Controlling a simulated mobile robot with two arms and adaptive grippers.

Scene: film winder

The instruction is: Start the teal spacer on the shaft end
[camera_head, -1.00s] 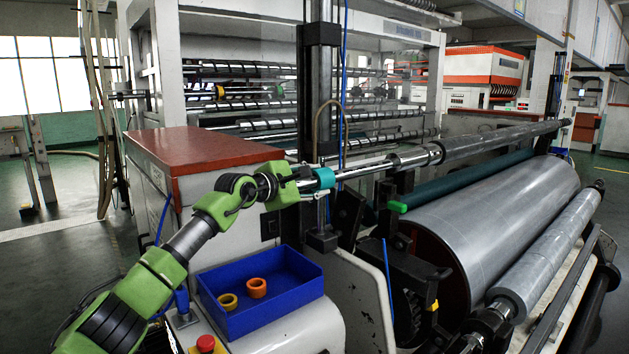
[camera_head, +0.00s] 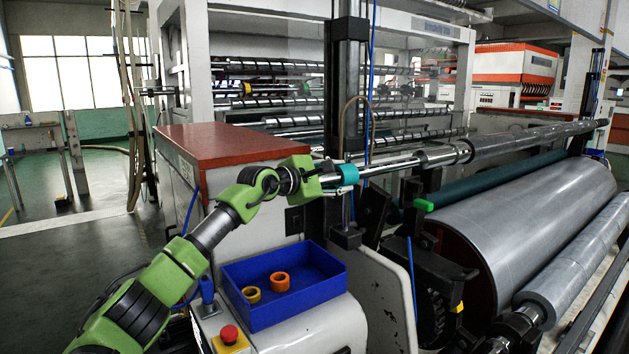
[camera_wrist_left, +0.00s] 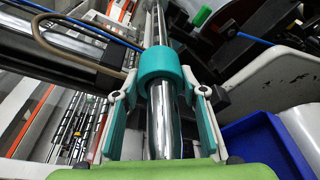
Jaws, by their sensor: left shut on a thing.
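The teal spacer (camera_head: 347,174) is a short, thick ring at the near left end of the long metal shaft (camera_head: 402,163). My left gripper (camera_head: 340,176) is shut on it, with the arm coming from the lower left. In the left wrist view, the spacer (camera_wrist_left: 166,63) sits between the fingertips, their pads on either side. Bright metal of the shaft (camera_wrist_left: 163,122) shows on the near side of the ring, and the thin shaft continues beyond it, so the ring appears around the shaft. How far on it sits is hard to tell. My right gripper is out of view.
A blue bin (camera_head: 318,300) holding a yellow ring (camera_head: 252,295) and an orange ring (camera_head: 280,282) stands below the arm. A red button (camera_head: 229,334) is beside it. A red-topped cabinet (camera_head: 225,144) is behind the arm; a large grey roll (camera_head: 520,225) lies right.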

